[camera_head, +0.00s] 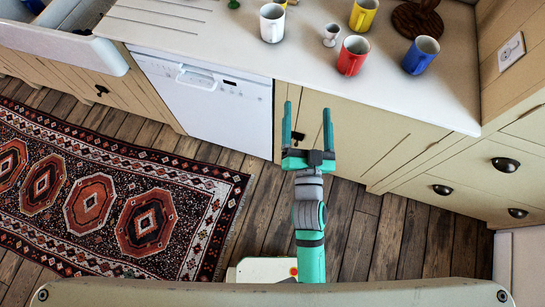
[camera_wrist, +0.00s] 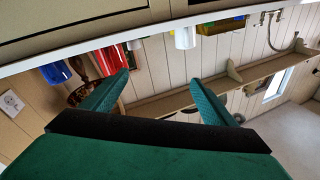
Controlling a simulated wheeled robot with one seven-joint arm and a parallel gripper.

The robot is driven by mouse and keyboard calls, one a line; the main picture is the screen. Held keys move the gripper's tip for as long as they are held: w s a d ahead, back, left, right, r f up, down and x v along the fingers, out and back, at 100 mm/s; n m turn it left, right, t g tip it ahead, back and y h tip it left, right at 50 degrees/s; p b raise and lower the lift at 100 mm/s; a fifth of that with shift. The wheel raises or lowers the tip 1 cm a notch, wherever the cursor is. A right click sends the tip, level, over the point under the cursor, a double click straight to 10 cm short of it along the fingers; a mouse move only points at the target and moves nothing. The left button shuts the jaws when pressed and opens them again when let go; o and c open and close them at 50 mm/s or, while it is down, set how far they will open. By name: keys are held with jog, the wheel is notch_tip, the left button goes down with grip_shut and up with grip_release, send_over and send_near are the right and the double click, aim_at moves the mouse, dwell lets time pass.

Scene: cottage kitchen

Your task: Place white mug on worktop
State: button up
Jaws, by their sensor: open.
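A white mug (camera_head: 272,22) stands on the pale worktop (camera_head: 400,91), left of a small egg cup. A white mug also shows in the wrist view (camera_wrist: 185,38) at the top middle, seen from below past the worktop edge. My gripper (camera_head: 307,112) is open and empty. It is in front of the cupboard doors, with its fingers pointing toward the worktop side, apart from the mug. In the wrist view the green fingers (camera_wrist: 164,95) are spread wide with nothing between them.
On the worktop are a red mug (camera_head: 352,57), a blue mug (camera_head: 420,55), a yellow mug (camera_head: 363,14), an egg cup (camera_head: 331,35) and a round wooden board (camera_head: 416,19). A sink (camera_head: 75,43) is at left. The front right of the worktop is clear. A patterned rug (camera_head: 120,200) covers the floor at left.

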jog(key=s+a+f+n+g, duration=0.1)
jog(key=s+a+f, duration=0.2)
jog(key=s, duration=0.5)
jog(key=s+a+f+n+g, duration=0.1)
jog(key=s+a+f, duration=0.1)
jog(key=s, duration=0.7)
jog(key=s+a+f+n+g, duration=0.1)
jog(key=s+a+f+g, duration=0.1)
jog(key=s, duration=0.7)
jog(key=shift+a+f+n, duration=0.4)
jog(key=shift+a+f, duration=0.4)
jog(key=shift+a, duration=0.3)
